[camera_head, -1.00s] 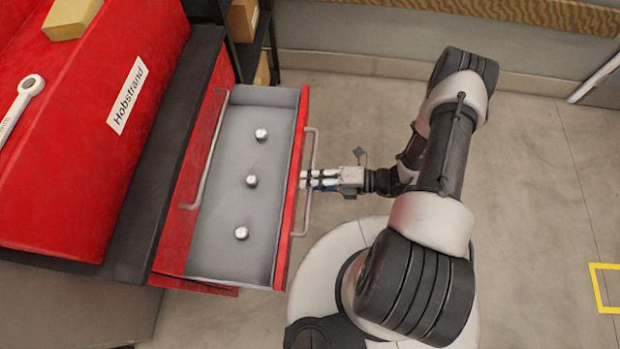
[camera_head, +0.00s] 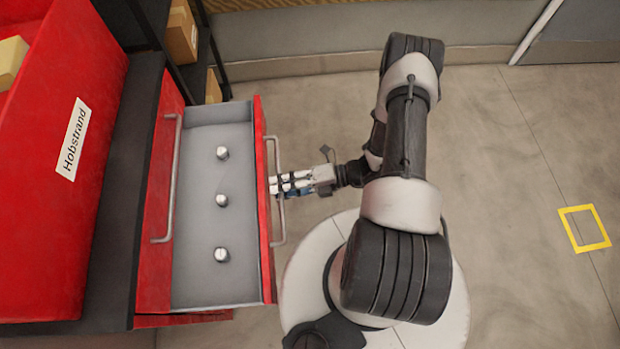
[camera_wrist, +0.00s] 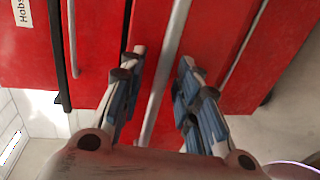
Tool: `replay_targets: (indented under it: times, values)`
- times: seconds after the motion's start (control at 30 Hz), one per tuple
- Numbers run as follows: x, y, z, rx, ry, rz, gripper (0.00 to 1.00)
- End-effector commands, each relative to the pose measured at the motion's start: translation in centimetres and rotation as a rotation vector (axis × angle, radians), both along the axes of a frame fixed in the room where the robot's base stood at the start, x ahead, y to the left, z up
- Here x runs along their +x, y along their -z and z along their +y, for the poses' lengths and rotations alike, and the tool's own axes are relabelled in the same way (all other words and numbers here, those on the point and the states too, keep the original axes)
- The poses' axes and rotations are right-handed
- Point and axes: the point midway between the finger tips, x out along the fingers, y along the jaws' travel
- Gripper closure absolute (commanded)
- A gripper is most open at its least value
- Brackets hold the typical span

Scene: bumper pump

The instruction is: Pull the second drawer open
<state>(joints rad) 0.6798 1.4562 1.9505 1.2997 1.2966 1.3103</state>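A red cabinet (camera_head: 55,230) labelled "Hobstrand" stands at the left in the head view. One drawer (camera_head: 205,285) stands open below a closed drawer whose grey handle (camera_head: 172,185) shows at its left. The open drawer has a red front, a grey inside and a long bar handle (camera_head: 277,222). My gripper (camera_head: 274,186) is at the middle of this handle. In the wrist view, the fingers of my gripper (camera_wrist: 162,56) are apart, one on each side of the bar handle (camera_wrist: 158,98), with gaps beside it.
Three small metal knobs or cylinders (camera_head: 222,199) lie in the open drawer. A dark shelf with cardboard boxes (camera_head: 182,35) stands behind the cabinet. Floor (camera_head: 510,200) to the right of my arm is clear, with a yellow square outline (camera_head: 584,228) on it.

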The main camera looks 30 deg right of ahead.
Motion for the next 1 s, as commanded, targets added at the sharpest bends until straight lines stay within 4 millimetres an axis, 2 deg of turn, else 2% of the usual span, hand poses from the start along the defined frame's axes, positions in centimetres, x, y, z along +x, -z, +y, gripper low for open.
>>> replay_targets:
  times: [0.3, 0.5, 0.7, 1.0]
  values:
    - [-2.1, -1.3, -6.3, -0.003, 0.007, -0.003, 0.7]
    - [-3.2, -1.9, -9.1, -0.002, 0.004, -0.001, 0.7]
    - [-3.6, -2.1, -10.0, -0.001, 0.001, 0.0, 0.7]
    - [-3.6, -2.1, -10.0, 0.0, 0.001, 0.0, 0.7]
